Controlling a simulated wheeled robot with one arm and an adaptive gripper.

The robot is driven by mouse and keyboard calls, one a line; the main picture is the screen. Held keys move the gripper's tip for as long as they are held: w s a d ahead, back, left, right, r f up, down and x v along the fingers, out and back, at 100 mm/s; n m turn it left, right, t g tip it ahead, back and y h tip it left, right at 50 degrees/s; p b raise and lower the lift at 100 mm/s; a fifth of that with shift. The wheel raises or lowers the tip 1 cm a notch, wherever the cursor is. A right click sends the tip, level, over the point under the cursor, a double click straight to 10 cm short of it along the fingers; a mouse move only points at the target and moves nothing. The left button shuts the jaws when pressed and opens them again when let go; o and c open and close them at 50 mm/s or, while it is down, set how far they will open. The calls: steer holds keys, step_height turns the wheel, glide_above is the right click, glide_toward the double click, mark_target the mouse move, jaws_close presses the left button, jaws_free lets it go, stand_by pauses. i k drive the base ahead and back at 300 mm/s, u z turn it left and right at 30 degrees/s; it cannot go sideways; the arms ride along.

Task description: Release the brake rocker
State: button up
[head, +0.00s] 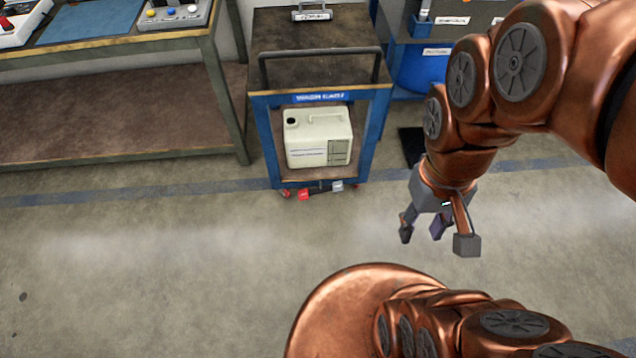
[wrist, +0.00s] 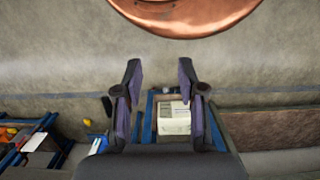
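A blue-framed cart (head: 268,140) stands on the floor at the centre of the head view. Low on its front edge is a small rocker bar with a red end (head: 303,195) at left and a pale end (head: 337,186) at right. Which end is pressed down is too small to tell. My gripper (head: 421,234) is to the right of the cart and apart from it, pointing down. In the wrist view my gripper (wrist: 159,63) has its two fingers spread with nothing between them. The cart also shows in the wrist view (wrist: 148,128), where the rocker is not clear.
A cream canister (head: 318,138) sits on the cart's lower shelf, under a dark push handle (head: 320,52). A workbench (head: 120,48) stands at left. A blue bin (head: 420,72) is behind at right. The floor (head: 180,260) before the cart is clear.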

mark_target(304, 193)
steer(key=u, duration=4)
steer(key=k, duration=0.9)
steer(key=z, duration=1.1)
